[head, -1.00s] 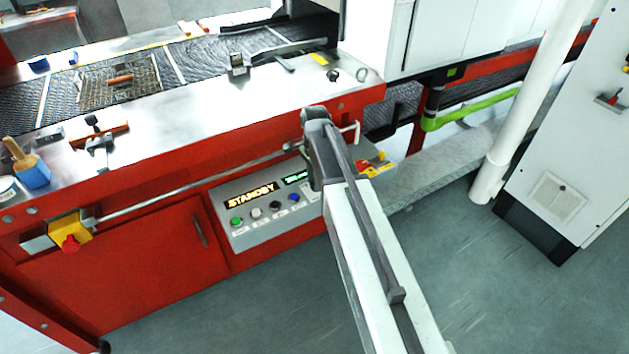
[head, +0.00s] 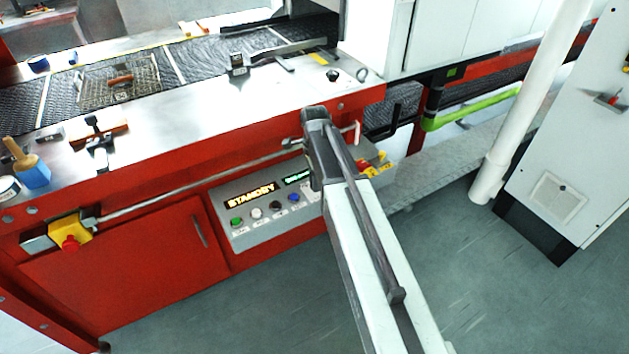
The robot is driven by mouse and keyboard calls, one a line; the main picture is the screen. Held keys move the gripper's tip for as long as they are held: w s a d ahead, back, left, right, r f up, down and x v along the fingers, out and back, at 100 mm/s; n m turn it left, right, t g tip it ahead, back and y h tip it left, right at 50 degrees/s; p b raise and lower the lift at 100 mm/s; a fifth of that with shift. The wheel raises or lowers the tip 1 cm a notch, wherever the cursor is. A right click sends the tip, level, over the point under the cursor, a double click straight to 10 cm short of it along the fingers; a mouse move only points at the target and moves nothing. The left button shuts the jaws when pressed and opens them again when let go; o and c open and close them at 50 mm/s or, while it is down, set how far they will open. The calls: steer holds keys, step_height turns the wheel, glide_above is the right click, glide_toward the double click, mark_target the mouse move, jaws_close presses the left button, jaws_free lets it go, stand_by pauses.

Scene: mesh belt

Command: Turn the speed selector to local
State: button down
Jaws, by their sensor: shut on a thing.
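The control panel (head: 262,222) is a grey plate low on the red machine front. It has an orange display reading STANDBY (head: 250,196), a green display (head: 297,177) partly covered by my arm, and a row of buttons. My gripper (head: 315,184) is at the dark end of my arm, over the panel's right part. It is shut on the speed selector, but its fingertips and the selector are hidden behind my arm. The selector's setting cannot be read.
A yellow box with a red button (head: 70,238) is at the left of the red front, and a red-and-yellow part (head: 377,166) is just right of my arm. Tools lie on the steel ledge (head: 190,122). A white pipe (head: 525,110) stands at right. The floor in front is clear.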

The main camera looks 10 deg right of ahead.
steer(key=c, duration=1.1)
jaws_free()
step_height(320, 180, up, 8)
steer(key=p, duration=0.8)
steer(key=shift+f, duration=0.1)
steer(key=shift+r, duration=0.3)
steer(key=s+r+n+p, duration=0.3)
steer(key=s+n, duration=1.2)
steer(key=n, duration=0.2)
steer(key=shift+r+p, duration=0.15)
steer(key=shift+p, duration=0.15)
